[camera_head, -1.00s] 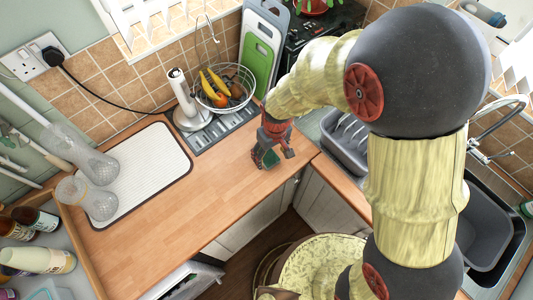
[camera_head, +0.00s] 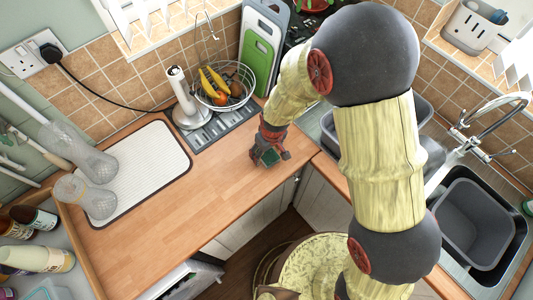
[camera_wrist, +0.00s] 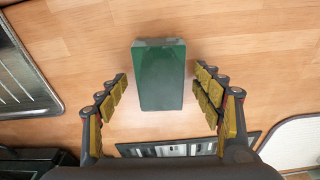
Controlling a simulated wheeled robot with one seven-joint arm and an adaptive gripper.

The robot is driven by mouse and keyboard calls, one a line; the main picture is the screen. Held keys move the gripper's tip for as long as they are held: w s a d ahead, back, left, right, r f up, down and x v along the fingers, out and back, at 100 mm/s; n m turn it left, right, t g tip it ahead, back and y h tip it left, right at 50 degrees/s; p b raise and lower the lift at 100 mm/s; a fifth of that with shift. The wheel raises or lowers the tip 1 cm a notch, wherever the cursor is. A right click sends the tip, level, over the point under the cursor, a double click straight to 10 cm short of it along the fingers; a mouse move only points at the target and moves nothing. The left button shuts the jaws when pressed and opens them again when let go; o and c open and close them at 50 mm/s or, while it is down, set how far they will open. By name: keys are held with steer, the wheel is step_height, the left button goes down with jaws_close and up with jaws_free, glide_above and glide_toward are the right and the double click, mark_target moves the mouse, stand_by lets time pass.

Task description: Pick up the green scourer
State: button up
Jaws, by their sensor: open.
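The green scourer (camera_wrist: 160,80) is a dark green block lying on the wooden worktop, seen from above in the wrist view. In the head view the scourer (camera_head: 270,156) shows small, between the fingers near the worktop's front edge. My gripper (camera_wrist: 161,82) is open in the wrist view, one finger on each side of the block with a gap to both. The near part of the block reaches between the fingertips. In the head view my gripper (camera_head: 269,155) points down at the worktop. How high the fingertips are above it I cannot tell.
A grey slotted tray (camera_head: 222,124) and a wire fruit basket (camera_head: 225,86) stand behind the gripper. A white ridged mat (camera_head: 140,172) with clear glassware lies at left. The wooden worktop (camera_head: 180,225) between is clear. The sink (camera_head: 480,225) is at right.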

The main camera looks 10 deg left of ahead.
steer(key=shift+c, duration=0.4)
steer(key=c, duration=0.9)
steer(key=shift+c, duration=0.2)
steer(key=shift+r, duration=0.15)
steer(key=shift+r, duration=0.2)
step_height(320, 180, up, 2)
steer(key=shift+r, duration=0.2)
steer(key=s+d+r+p, duration=0.1)
steer(key=s+d+r, duration=0.6)
steer(key=s+r, duration=0.3)
steer(key=shift+s+d, duration=0.2)
steer(key=shift+s, duration=0.8)
